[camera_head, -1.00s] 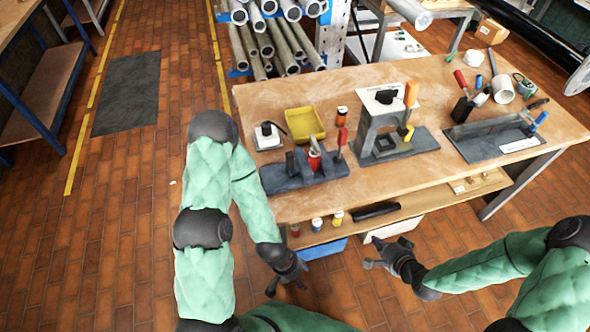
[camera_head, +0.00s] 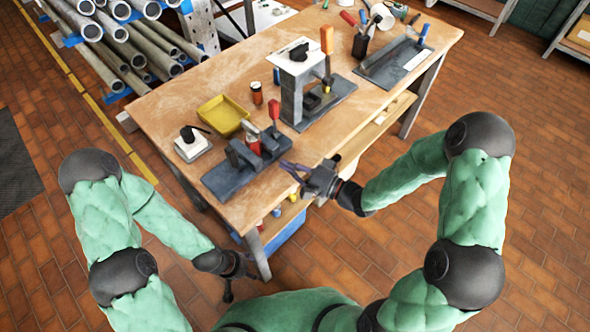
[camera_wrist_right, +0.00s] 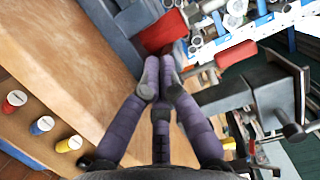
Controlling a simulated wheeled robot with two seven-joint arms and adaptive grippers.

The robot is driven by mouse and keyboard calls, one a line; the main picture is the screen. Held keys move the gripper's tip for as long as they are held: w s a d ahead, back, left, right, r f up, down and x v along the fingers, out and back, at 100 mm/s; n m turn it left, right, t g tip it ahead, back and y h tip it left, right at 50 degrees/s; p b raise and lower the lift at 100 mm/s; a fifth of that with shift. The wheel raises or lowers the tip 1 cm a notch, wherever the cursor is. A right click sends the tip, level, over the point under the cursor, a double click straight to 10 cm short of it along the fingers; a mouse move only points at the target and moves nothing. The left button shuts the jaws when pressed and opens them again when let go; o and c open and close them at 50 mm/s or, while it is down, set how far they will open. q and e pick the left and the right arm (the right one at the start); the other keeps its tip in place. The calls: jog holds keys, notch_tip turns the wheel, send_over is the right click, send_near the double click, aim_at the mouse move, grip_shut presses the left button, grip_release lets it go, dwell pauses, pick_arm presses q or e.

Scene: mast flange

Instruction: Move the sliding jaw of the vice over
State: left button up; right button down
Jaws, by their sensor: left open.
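The vice has a dark blue-grey base (camera_head: 224,183) with upright jaws (camera_head: 240,153) and a red part (camera_head: 254,144) between them. It sits on the bench near its front left edge. My left gripper (camera_head: 240,278) is open and empty, low before the bench.
The wooden bench (camera_head: 165,103) also holds a yellow tray (camera_head: 222,115), a white box with a black knob (camera_head: 192,146), an orange-brown jar (camera_head: 257,93) and a tall grey press (camera_head: 292,98) right of the vice. Small jars (camera_wrist_right: 42,125) stand on the lower shelf. Floor is clear in front.

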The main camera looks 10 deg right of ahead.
aim_at(258, 151)
jog(key=shift+b+x, duration=0.6)
jog(key=shift+x, duration=2.15)
jog(key=s+a+p, duration=0.1)
jog(key=a, duration=0.1)
jog(key=s+a, duration=0.2)
jog(key=shift+s+a+p, duration=0.1)
jog(key=shift+a+p, duration=0.15)
jog(key=shift+p, duration=0.15)
